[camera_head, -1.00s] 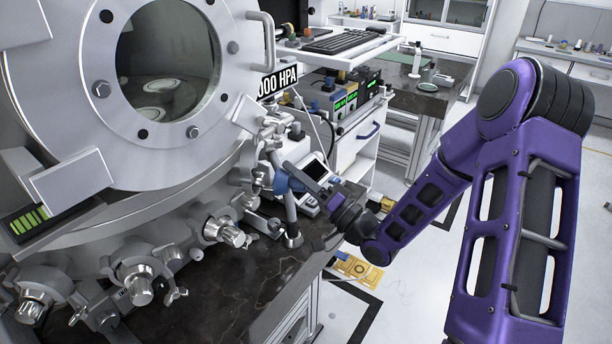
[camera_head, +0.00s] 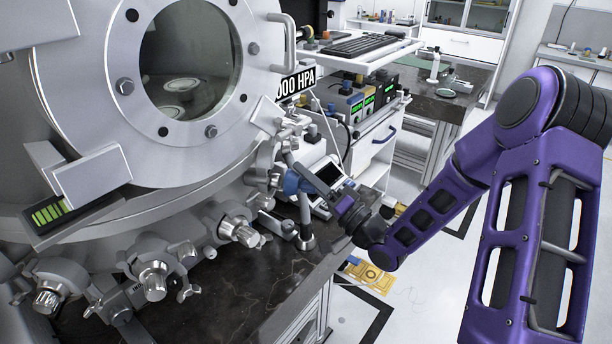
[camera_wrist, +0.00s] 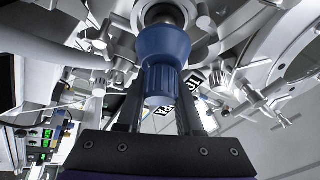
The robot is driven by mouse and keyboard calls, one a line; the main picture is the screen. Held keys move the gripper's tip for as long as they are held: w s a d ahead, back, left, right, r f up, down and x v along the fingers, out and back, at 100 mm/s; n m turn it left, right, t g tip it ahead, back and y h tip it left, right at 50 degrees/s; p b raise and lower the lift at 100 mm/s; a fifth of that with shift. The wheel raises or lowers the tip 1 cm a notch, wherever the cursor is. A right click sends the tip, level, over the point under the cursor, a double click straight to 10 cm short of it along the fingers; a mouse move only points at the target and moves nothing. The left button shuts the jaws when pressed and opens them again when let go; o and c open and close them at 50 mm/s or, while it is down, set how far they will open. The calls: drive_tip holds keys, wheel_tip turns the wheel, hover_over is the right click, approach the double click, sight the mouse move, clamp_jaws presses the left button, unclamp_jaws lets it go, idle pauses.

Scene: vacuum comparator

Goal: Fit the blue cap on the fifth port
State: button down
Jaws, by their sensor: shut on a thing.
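The blue cap (camera_wrist: 163,55) is between the two fingers of my gripper (camera_wrist: 160,105) in the wrist view. Its far end lies against or very near a round metal port (camera_wrist: 165,14); I cannot tell whether it is seated on it. In the head view the blue cap (camera_head: 291,183) shows at the right side of the steel chamber, with my gripper (camera_head: 307,185) shut on it from the right. Other ports line the chamber's lower side, such as a metal-ended one (camera_head: 240,231) and another (camera_head: 152,276). The port behind the cap is mostly hidden.
The large steel chamber (camera_head: 90,75) with a round window fills the left. A handheld device with a screen (camera_head: 325,172) lies close behind my gripper. A dark bench top (camera_head: 235,290) lies below the ports. Open floor (camera_head: 415,310) is at right.

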sight(290, 174)
drive_tip(key=shift+a, duration=0.1)
drive_tip(key=shift+w+a, duration=0.15)
drive_tip(key=shift+a, duration=0.4)
drive_tip(key=shift+w+a, duration=0.15)
drive_tip(key=shift+a, duration=0.4)
drive_tip(key=shift+a, duration=0.2)
idle(0.3)
drive_tip(key=shift+w+a, duration=0.15)
drive_tip(key=shift+a, duration=0.2)
drive_tip(key=shift+c, duration=2.4)
unclamp_jaws()
drive_tip(key=b+v, duration=0.2)
drive_tip(key=v, duration=1.5)
